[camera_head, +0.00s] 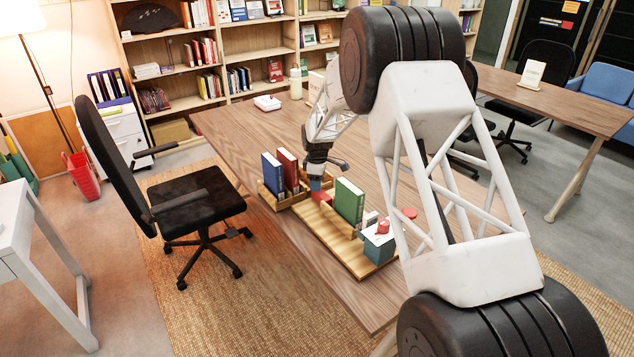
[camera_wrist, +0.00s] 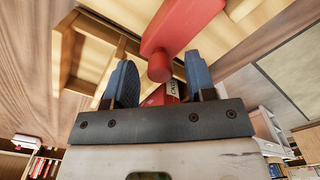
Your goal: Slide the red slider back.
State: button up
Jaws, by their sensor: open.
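The red slider (camera_wrist: 180,28) shows in the wrist view as a long red piece with a round red knob (camera_wrist: 159,66) at its near end. My gripper (camera_wrist: 160,72) is open, with one blue finger on each side of the knob and gaps visible between. I cannot tell how deep the fingers reach around it. In the head view my gripper (camera_head: 317,172) points down over the wooden board (camera_head: 335,238) on the table. A red part (camera_head: 320,196) shows just below it, partly hidden by the gripper.
A green book (camera_head: 349,200) stands on the board right of my gripper. A blue book (camera_head: 272,174) and a red book (camera_head: 288,169) stand in a wooden holder to the left. A blue-grey box (camera_head: 379,244) with a red top piece stands at the board's near end. The table's far left is mostly clear.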

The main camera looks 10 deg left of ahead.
jog(key=shift+r, duration=3.9)
jog(key=shift+s+d+r, duration=0.15)
jog(key=shift+d+r, duration=0.2)
jog(key=shift+r, duration=0.1)
jog(key=s+d+r+m+t, duration=0.1)
jog(key=s+d+r+m, duration=0.8)
jog(key=s+d+r, duration=1.45)
jog(key=s+d+f+m, duration=0.1)
jog(key=s+d+m, duration=0.2)
jog(key=s, duration=0.8)
jog(key=s+d+f+m+t, duration=0.1)
jog(key=s+d+m, duration=0.2)
jog(key=s, duration=0.9)
jog(key=s+d+f+m, duration=0.1)
jog(key=s+d+m, duration=0.2)
jog(key=s, duration=0.9)
jog(key=d, duration=0.3)
jog(key=shift+s+d+f+t, duration=0.2)
jog(key=shift+s+t, duration=0.05)
jog(key=shift+t, duration=0.05)
